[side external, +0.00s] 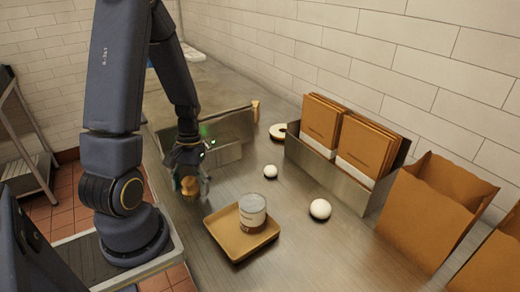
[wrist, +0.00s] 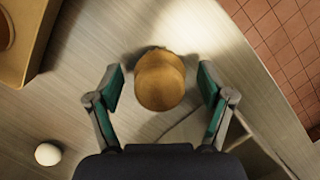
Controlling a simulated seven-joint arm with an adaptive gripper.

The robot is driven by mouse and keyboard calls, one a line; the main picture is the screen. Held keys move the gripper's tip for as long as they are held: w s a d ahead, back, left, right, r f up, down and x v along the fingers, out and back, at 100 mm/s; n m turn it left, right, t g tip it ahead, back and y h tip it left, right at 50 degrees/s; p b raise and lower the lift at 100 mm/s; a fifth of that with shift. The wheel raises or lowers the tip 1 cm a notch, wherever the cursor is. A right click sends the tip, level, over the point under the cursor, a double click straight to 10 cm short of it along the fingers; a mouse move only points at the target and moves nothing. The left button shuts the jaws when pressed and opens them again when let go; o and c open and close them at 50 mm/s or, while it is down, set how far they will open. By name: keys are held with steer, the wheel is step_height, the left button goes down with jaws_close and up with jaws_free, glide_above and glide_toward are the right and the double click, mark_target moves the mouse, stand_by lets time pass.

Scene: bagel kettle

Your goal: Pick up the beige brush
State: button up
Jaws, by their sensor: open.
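A rounded tan-beige object (wrist: 160,82), which looks like the beige brush seen end-on, stands on the steel counter between my fingers in the wrist view. A dark patch shows along its upper edge; I cannot tell whether it is bristles or shadow. In the side view the tan object (side external: 190,186) is just under my gripper (side external: 188,166), partly hidden by the fingers. My gripper is open, with one finger on each side of the object and a visible gap at both sides in the wrist view.
A brown tray (side external: 236,240) with a pale can (side external: 252,213) stands nearby at right. White balls (side external: 270,172) (side external: 320,209) lie beyond it. A metal bin (side external: 225,131) is behind my gripper. A box of brown packets (side external: 333,180) and paper bags line the wall. The counter edge is close by.

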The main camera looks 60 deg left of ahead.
steer(key=c, duration=1.3)
steer(key=shift+o, duration=0.2)
